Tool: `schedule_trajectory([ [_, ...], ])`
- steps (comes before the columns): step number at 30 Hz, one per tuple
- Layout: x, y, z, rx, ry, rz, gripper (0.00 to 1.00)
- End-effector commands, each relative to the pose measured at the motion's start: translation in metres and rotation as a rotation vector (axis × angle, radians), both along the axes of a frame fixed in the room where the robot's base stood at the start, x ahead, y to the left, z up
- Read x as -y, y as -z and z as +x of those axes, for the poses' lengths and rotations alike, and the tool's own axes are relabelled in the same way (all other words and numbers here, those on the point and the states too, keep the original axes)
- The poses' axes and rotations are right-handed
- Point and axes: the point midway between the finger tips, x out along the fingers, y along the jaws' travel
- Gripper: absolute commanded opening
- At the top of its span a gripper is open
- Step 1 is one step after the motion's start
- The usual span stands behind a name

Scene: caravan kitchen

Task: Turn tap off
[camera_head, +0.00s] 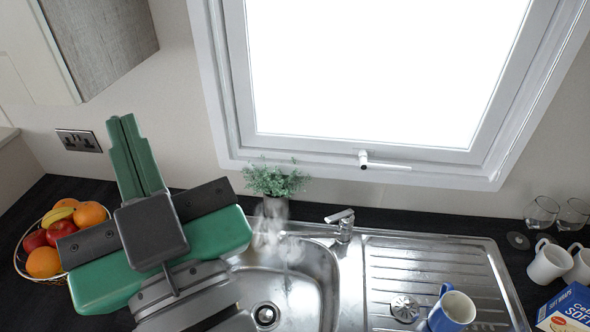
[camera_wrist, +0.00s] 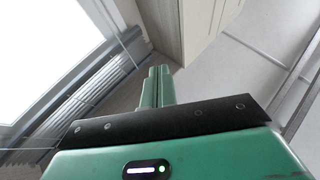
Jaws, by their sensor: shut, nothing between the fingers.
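The chrome tap (camera_head: 344,229) stands at the back rim of the steel sink (camera_head: 330,275), right of the basin. Its lever (camera_head: 339,215) sticks out to the left and slightly tilted. A faint whitish steam or splash shows over the basin's back left; I cannot clearly make out a stream. My gripper (camera_head: 124,120) is well left of the tap, with its green fingers pointing up in the picture. The fingers are together and empty, apart from the tap. In the wrist view my gripper (camera_wrist: 160,72) also shows shut; the tap is not in that view.
A fruit bowl (camera_head: 24,268) sits left of my gripper. A potted plant (camera_head: 275,180) stands behind the basin, under the window (camera_head: 370,70). A blue mug (camera_head: 455,308) is on the drainer (camera_head: 425,265). White mugs (camera_head: 547,262), glasses (camera_head: 541,212) and a box (camera_head: 568,310) are at right.

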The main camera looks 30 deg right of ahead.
Motion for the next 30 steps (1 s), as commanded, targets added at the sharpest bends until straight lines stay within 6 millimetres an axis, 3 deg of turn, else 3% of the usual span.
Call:
schedule_trajectory([
  [1, 0.035, 0.042, 0.032, -0.104, 0.029, -0.001, 0.00],
  [2, 0.059, 0.068, 0.052, -0.181, 0.036, -0.001, 0.00],
  [3, 0.096, 0.104, 0.074, -0.285, 0.041, 0.006, 0.00],
  [5, 0.155, 0.161, 0.097, -0.435, 0.030, 0.033, 0.00],
  [6, 0.194, 0.198, 0.104, -0.523, 0.013, 0.059, 0.00],
  [9, 0.284, 0.278, 0.094, -0.681, -0.068, 0.147, 0.00],
  [12, 0.349, 0.330, 0.064, -0.744, -0.165, 0.231, 0.00],
  [13, 0.363, 0.341, 0.054, -0.750, -0.191, 0.252, 0.00],
  [16, 0.391, 0.359, 0.030, -0.744, -0.255, 0.293, 0.00],
  [21, 0.399, 0.362, 0.022, -0.738, -0.282, 0.305, 0.00],
  [26, 0.395, 0.363, 0.035, -0.739, -0.284, 0.305, 0.00],
  [30, 0.388, 0.368, 0.063, -0.739, -0.284, 0.306, 0.00],
])
